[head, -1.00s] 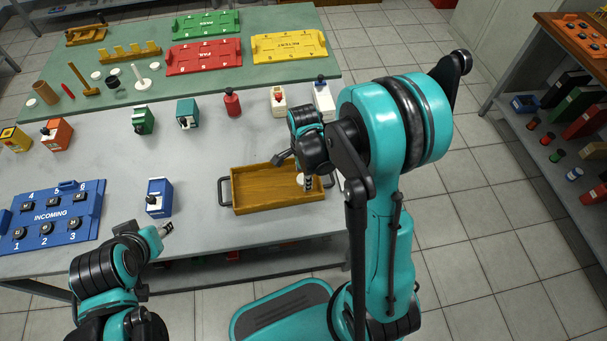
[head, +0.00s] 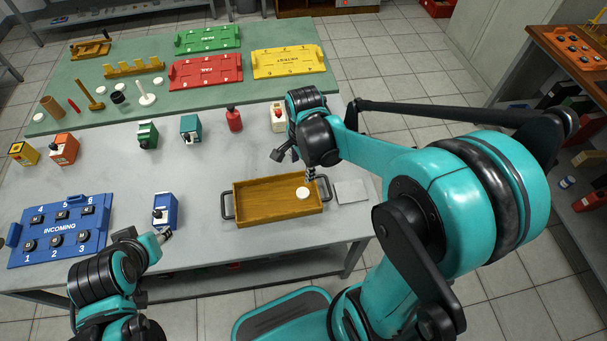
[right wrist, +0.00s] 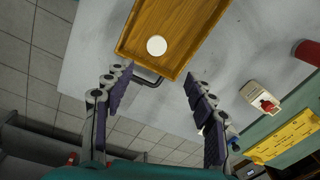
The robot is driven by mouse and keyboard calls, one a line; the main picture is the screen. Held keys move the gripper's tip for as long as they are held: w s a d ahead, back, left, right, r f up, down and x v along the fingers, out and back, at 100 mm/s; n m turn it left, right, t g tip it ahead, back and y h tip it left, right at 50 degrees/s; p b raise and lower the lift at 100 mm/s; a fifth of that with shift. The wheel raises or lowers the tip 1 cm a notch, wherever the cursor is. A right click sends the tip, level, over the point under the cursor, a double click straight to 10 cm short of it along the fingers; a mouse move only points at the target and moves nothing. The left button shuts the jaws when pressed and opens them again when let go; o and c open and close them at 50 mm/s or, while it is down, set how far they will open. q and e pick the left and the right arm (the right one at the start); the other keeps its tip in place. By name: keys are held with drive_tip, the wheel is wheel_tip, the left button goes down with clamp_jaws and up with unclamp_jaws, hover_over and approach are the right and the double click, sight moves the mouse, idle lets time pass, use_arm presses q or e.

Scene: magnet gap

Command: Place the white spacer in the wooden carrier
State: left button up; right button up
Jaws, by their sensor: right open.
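The white spacer (head: 303,193) is a small round disc lying inside the wooden carrier (head: 262,217), near its right end. The carrier is a shallow brown tray with black end handles. In the right wrist view the spacer (right wrist: 157,46) lies flat on the floor of the carrier (right wrist: 190,25), close to the handle end. My right gripper (head: 294,166) is open and empty above the table, just behind the carrier's right part. Its spread fingers (right wrist: 160,100) show apart from the spacer. My left gripper (head: 165,236) is at the front edge of the table; its jaw state is unclear.
A blue box (head: 165,211) stands left of the carrier, beside the blue INCOMING tray (head: 88,250). A grey plate (head: 351,192) lies right of the carrier. A red bottle (head: 234,120) and several coloured boxes stand behind. More white discs are on the green mat (head: 215,98).

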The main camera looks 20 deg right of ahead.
drive_tip(key=s+a+r+n+t, duration=0.3)
drive_tip(key=s+r+n+t, duration=0.3)
drive_tip(key=n, duration=1.1)
drive_tip(key=s+r, duration=0.2)
drive_tip(key=s, duration=0.1)
drive_tip(key=shift+a, duration=0.2)
drive_tip(key=shift+a+r, duration=0.1)
